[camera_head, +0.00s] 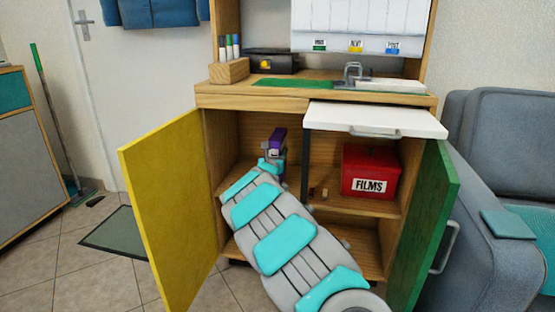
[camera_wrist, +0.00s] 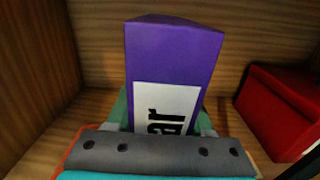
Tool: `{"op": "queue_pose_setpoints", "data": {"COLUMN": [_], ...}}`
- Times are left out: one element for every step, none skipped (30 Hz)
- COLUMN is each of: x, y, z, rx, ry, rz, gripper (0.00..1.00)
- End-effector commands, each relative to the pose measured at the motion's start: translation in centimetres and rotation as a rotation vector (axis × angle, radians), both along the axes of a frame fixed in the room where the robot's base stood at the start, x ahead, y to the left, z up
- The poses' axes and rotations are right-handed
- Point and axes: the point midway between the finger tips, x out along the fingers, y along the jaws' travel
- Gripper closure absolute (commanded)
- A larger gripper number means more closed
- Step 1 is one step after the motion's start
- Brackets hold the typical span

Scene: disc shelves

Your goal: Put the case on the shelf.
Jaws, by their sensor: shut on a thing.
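The case (camera_wrist: 172,58) is a purple box with a white label showing the letters "ar". My gripper (camera_wrist: 165,125) is shut on it, and the case stands up out of the jaws, a little tilted. In the head view the case (camera_head: 278,138) is inside the open cabinet, on the left side, above the middle shelf (camera_head: 375,206). My gripper (camera_head: 272,163) is just below it there. I cannot tell whether the case touches the shelf, as my gripper hides its lower end.
A red box labelled "FILMS" (camera_head: 371,172) stands on the right of the shelf. The yellow door (camera_head: 165,205) and green door (camera_head: 425,230) are open to either side. A white drawer (camera_head: 375,119) sticks out above the right half. The shelf's left part looks clear.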

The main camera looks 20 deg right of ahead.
Motion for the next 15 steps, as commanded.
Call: {"op": "queue_pose_setpoints", "data": {"x": [0.0,0.0,0.0,0.0,0.0,0.0,0.0,0.0,0.0,0.0,0.0,0.0,0.0,0.0,0.0], "y": [0.1,0.1,0.1,0.1,0.1,0.1,0.1,0.1,0.1,0.1,0.1,0.1,0.1,0.1,0.1], "z": [-1.2,-1.6,-2.0,-2.1,-2.2,-2.2,-2.2,-2.1,-2.1,-2.1,-2.1,-2.1,-2.2,-2.3,-2.4], "rx": [0.001,0.001,-0.001,-0.002,-0.002,-0.001,-0.001,-0.001,-0.001,-0.001,-0.001,-0.001,-0.002,-0.002,-0.002], "ry": [0.002,0.001,0.0,-0.001,-0.002,-0.004,-0.004,-0.004,-0.004,-0.004,-0.004,-0.004,-0.003,-0.003,-0.003], "rz": [0.001,0.0,0.001,0.001,0.001,0.001,0.001,0.001,0.001,0.001,0.001,0.001,0.001,0.001,0.001], "gripper": [1.0,1.0,1.0,1.0,1.0,1.0,1.0,1.0,1.0,1.0,1.0,1.0,1.0,1.0,1.0]}}
